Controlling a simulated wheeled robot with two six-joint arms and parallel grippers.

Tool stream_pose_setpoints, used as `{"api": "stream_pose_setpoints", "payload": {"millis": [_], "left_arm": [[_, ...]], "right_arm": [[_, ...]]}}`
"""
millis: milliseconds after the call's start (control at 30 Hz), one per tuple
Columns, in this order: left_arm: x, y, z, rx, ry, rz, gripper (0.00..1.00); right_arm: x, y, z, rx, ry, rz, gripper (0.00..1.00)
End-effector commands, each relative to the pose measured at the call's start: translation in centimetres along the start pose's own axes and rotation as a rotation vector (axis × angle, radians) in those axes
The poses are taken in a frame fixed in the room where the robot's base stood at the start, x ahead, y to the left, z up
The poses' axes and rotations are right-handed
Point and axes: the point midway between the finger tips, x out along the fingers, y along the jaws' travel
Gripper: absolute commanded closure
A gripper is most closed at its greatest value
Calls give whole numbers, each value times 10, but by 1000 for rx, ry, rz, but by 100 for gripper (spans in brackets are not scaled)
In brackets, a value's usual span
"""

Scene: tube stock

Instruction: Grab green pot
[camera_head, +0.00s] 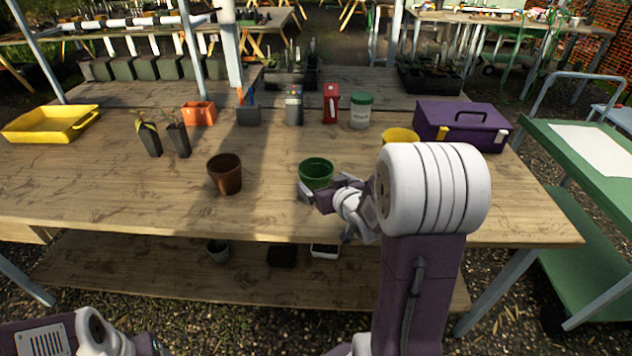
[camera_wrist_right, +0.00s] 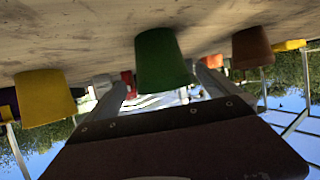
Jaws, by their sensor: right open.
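The green pot (camera_head: 316,172) stands upright near the middle of the wooden table. My right gripper (camera_head: 324,188) is at its near side, with the jaws open and a finger to each side of the pot. In the right wrist view, which is upside down, the green pot (camera_wrist_right: 162,58) appears between the two spread fingers (camera_wrist_right: 160,95). I cannot tell whether either finger touches it. My left arm shows in part at the lower left, but its gripper is not in view.
A brown pot (camera_head: 225,174) stands to the left. A yellow pot (camera_head: 400,137) stands behind my right arm, beside a purple toolbox (camera_head: 462,122). Two black pots (camera_head: 179,139), an orange planter (camera_head: 199,113) and a green-lidded tub (camera_head: 361,112) stand farther back. The table's front left is clear.

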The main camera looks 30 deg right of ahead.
Motion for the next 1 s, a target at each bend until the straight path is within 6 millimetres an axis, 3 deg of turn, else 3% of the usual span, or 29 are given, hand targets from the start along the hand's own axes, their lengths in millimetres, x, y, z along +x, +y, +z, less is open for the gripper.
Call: {"api": "stream_pose_setpoints", "payload": {"millis": [267, 500, 767, 1000], "left_arm": [[8, 0, 1, 0, -1, 0, 33], [17, 0, 2, 0, -1, 0, 33], [17, 0, 2, 0, -1, 0, 33], [17, 0, 2, 0, -1, 0, 33]], "right_arm": [[22, -1, 3, -2, 1, -1, 0], [62, -3, 4, -1, 2, -1, 0], [67, -3, 3, -1, 2, 0, 0], [66, -3, 3, -1, 2, 0, 58]]}}
